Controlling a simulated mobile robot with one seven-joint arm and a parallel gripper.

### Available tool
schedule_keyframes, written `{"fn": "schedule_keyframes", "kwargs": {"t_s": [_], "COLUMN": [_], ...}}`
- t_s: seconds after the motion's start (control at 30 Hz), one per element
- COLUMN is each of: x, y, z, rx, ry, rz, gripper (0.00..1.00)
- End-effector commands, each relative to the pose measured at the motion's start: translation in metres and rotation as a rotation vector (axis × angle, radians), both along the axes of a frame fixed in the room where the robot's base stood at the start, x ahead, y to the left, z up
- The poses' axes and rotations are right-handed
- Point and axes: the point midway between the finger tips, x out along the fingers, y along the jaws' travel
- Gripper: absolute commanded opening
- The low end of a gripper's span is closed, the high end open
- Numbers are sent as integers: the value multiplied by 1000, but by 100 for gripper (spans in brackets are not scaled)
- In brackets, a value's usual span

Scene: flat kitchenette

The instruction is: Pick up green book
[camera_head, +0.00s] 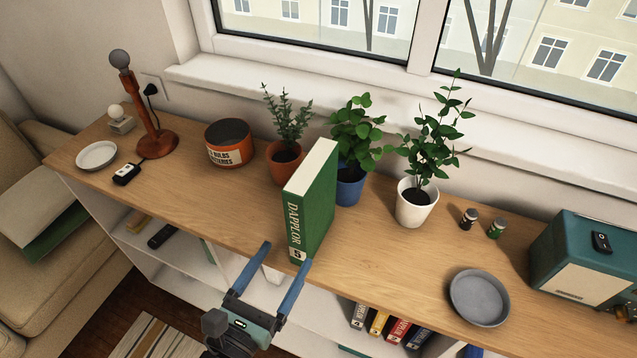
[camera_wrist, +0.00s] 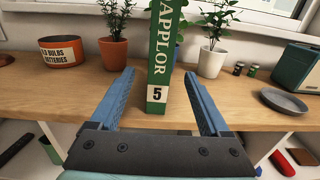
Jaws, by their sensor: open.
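The green book (camera_head: 318,205) stands upright on the wooden shelf top, its spine toward me with white lettering and a white label marked 5. It also shows in the wrist view (camera_wrist: 162,50), between my two blue fingers and just beyond them. My gripper (camera_head: 288,257) is open and empty in front of the spine, at the shelf's front edge. In the wrist view my gripper (camera_wrist: 158,82) has one finger to each side of the book's lower spine. I cannot tell whether the fingertips overlap the book's sides.
Behind the book stand potted plants in an orange pot (camera_head: 285,165), a blue pot (camera_head: 349,189) and a white pot (camera_head: 415,207). An orange tin (camera_head: 229,145) is to the left. A grey plate (camera_head: 479,298) and a teal radio (camera_head: 585,262) are right. Wood beside the book is clear.

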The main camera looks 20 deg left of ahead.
Motion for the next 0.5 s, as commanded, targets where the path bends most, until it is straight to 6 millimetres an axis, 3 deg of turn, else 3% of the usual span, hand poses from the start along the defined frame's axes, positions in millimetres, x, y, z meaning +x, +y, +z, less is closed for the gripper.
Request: {"fn": "schedule_keyframes", "kwargs": {"t_s": [0.3, 0.5], "x": [58, 73], "y": [-4, -6], "z": [1, 0], "rx": [3, 4], "ry": [-3, -1], "rz": [-4, -3], "gripper": [80, 80]}}
